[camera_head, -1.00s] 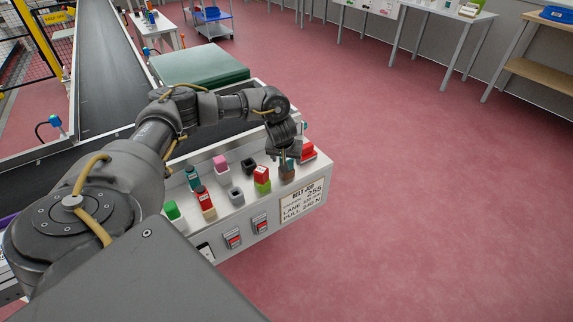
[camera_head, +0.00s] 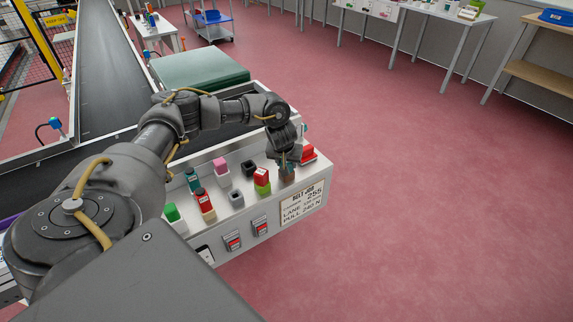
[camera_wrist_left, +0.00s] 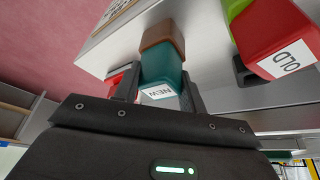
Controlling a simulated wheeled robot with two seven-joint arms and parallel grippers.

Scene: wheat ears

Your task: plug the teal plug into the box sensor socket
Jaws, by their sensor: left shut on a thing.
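The teal plug (camera_wrist_left: 163,70), with a white NEW label, is between the fingers of my left gripper (camera_wrist_left: 158,92) in the left wrist view. The gripper is shut on it. The plug's far end meets a brown socket (camera_wrist_left: 162,34), in line with it; I cannot tell how deep it sits. In the head view my left gripper (camera_head: 284,160) points down over the brown socket (camera_head: 287,174) near the right end of the white panel (camera_head: 245,215), and hides most of the plug. I cannot read which socket is the box sensor's. My right gripper is not in view.
A red plug marked OLD (camera_wrist_left: 275,40) sits in a green socket close beside the held plug. Other plugs and sockets line the panel, including a red one (camera_head: 308,153) just right of my gripper. A conveyor (camera_head: 105,75) lies behind; open floor is at right.

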